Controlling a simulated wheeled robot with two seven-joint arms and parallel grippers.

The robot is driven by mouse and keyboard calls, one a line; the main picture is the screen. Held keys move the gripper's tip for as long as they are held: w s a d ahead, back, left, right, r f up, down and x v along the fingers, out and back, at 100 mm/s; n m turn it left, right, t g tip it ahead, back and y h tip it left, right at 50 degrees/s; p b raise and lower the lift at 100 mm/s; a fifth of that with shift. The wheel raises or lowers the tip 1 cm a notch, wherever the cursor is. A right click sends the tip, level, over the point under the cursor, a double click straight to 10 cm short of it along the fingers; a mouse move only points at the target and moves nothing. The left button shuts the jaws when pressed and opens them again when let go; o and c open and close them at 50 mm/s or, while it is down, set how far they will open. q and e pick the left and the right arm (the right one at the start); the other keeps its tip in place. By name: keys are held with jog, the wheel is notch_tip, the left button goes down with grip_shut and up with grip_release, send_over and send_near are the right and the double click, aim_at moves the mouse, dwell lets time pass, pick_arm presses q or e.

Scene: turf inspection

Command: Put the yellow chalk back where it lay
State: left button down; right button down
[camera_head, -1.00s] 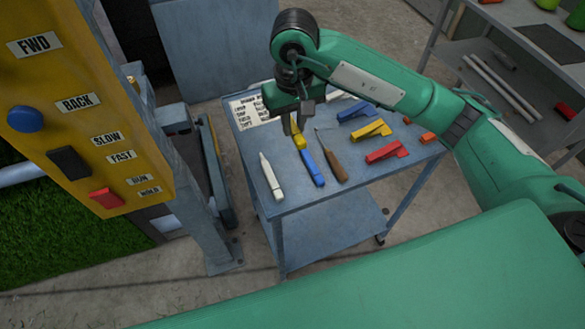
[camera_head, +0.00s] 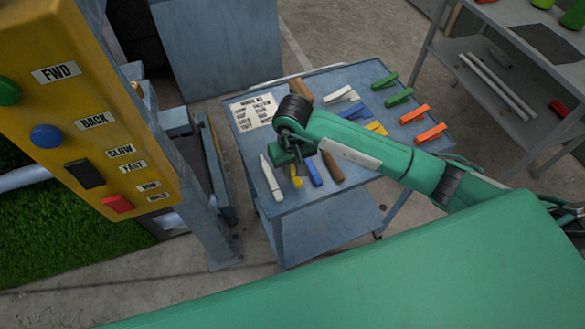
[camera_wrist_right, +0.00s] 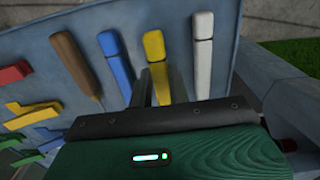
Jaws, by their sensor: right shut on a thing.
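The yellow chalk (camera_head: 297,180) shows below my right gripper (camera_head: 294,160) in the head view, between the white chalk (camera_head: 271,179) and the blue chalk (camera_head: 314,172). In the right wrist view the yellow chalk (camera_wrist_right: 154,50) runs up from between the fingers, roughly parallel to the blue chalk (camera_wrist_right: 116,62) and the white chalk (camera_wrist_right: 203,55). My right gripper (camera_wrist_right: 158,88) is shut on it. It is at or just above the cart top; I cannot tell whether it touches. My left gripper is out of view.
A brown-handled tool (camera_head: 332,167) lies right of the blue chalk. The blue-grey cart (camera_head: 293,199) also holds a paper list (camera_head: 253,110) and several coloured clips, such as an orange one (camera_head: 431,133). A yellow control panel (camera_head: 90,100) stands close at left.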

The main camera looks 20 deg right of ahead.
notch_tip(320, 180, down, 2)
jog(key=shift+f, duration=0.1)
jog(key=shift+f, duration=0.15)
jog(key=c, duration=1.3)
grip_release()
